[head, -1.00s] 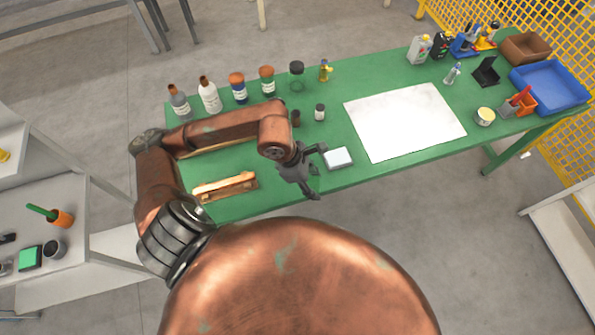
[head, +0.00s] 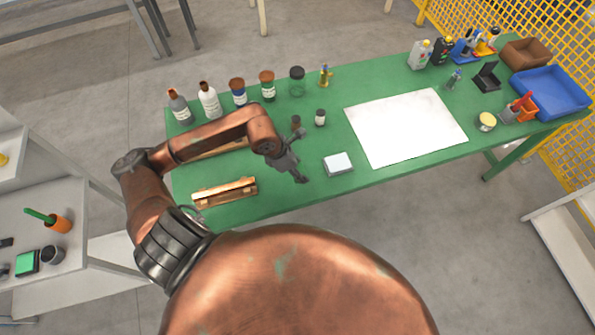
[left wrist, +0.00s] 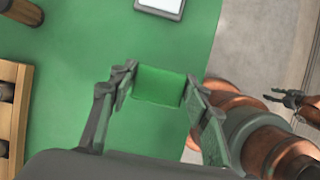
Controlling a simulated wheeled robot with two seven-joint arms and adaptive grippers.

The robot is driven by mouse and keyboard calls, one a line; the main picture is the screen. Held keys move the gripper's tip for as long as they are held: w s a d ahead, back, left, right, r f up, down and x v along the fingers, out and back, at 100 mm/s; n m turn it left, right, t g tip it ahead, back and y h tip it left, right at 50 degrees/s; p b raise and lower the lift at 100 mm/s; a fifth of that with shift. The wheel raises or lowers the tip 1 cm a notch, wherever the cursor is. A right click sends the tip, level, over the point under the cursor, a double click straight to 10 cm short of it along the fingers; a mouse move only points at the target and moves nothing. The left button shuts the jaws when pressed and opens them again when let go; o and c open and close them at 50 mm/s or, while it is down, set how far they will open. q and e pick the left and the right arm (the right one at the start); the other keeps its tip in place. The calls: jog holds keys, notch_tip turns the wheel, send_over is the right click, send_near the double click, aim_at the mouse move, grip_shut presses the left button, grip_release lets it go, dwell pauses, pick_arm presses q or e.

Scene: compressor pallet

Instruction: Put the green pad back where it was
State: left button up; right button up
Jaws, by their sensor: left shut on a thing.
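My left gripper (head: 301,157) is over the green table (head: 312,205), left of the small white-topped block (head: 338,163). In the left wrist view its fingers (left wrist: 160,86) are shut on the green pad (left wrist: 160,85), which spans the gap between them with green tabletop behind. The pad cannot be made out in the head view. My right gripper (left wrist: 288,98) shows small at the right of the left wrist view, over the floor, with its fingers apart and seemingly empty.
A wooden tray (head: 225,192) lies at the table's near left. Bottles and jars (head: 238,92) line the far edge. A white sheet (head: 405,127) covers the middle. A side shelf (head: 75,255) at left holds an orange cup (head: 60,221) and a green-topped block (head: 27,262).

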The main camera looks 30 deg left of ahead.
pick_arm(q)
jog(key=shift+w+a+f, duration=0.35)
jog(key=shift+a+f, duration=0.05)
jog(key=shift+f, duration=0.25)
jog(key=shift+w+a+f, duration=0.3)
jog(key=shift+a+f, duration=0.1)
jog(key=shift+f, duration=0.2)
jog(key=shift+a+f, duration=0.1)
jog(key=shift+f, duration=1.55)
jog(key=shift+f, duration=0.15)
jog(key=o, duration=1.1)
jog(key=shift+o, duration=0.2)
jog(key=v, duration=1.2)
